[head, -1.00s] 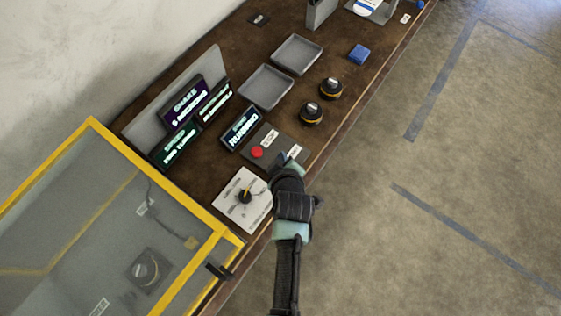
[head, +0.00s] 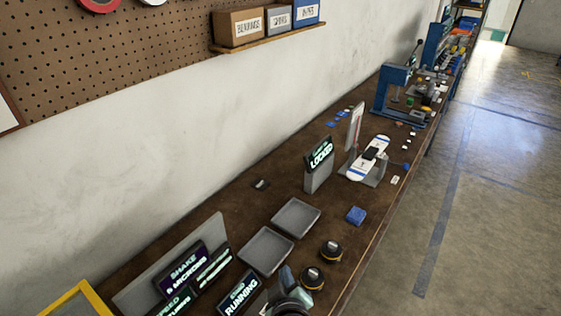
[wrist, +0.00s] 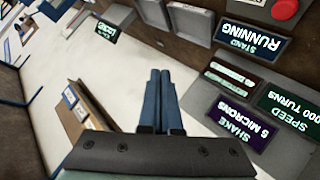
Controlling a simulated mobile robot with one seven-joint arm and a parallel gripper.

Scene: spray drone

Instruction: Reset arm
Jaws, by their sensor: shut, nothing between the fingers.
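My gripper (wrist: 160,90) is shut and empty, with its two blue fingers side by side in the middle of the wrist view. In the head view only part of my arm shows at the bottom edge, by the RUNNING display (head: 238,293). That display also shows in the wrist view (wrist: 252,40), beside a red button (wrist: 286,8). The SHAKE display (wrist: 238,124) and SPEED display (wrist: 290,98) are right of the fingers, apart from them. The LOCKED display (head: 319,155) stands farther along the bench.
A blue press (head: 392,90) stands beyond. Bins (head: 240,27) sit on a wall shelf. The floor at right is clear.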

